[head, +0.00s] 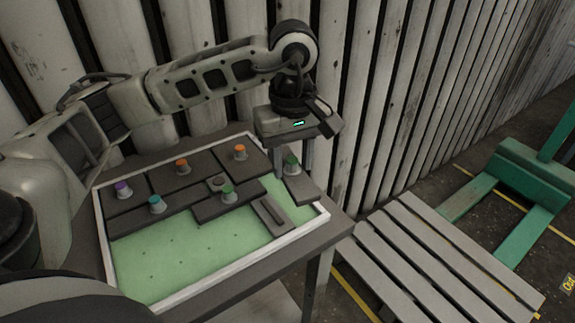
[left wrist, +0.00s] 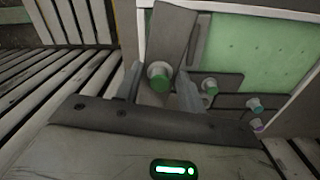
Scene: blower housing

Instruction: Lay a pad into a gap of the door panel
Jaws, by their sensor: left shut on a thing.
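The door panel is a green board with a white rim (head: 240,269), lying on a table. My left gripper (head: 291,168) is over its right back corner, fingers pointing down, shut on the green knob (left wrist: 159,76) of a dark grey pad (head: 301,190). The pad also shows in the left wrist view (left wrist: 172,34). It overlaps the panel's right rim; I cannot tell whether it touches. Several dark pads with knobs lie on the back half: purple (head: 123,188), teal (head: 156,205), orange (head: 182,168), another orange (head: 240,153) and green (head: 228,195). My right gripper is not in view.
A grey piece with a dark slot (head: 269,214) lies at the panel's right side. The front of the green surface is bare. A slatted wall (head: 385,100) stands close behind. A slatted pallet (head: 440,265) and a green frame (head: 530,180) are at the right.

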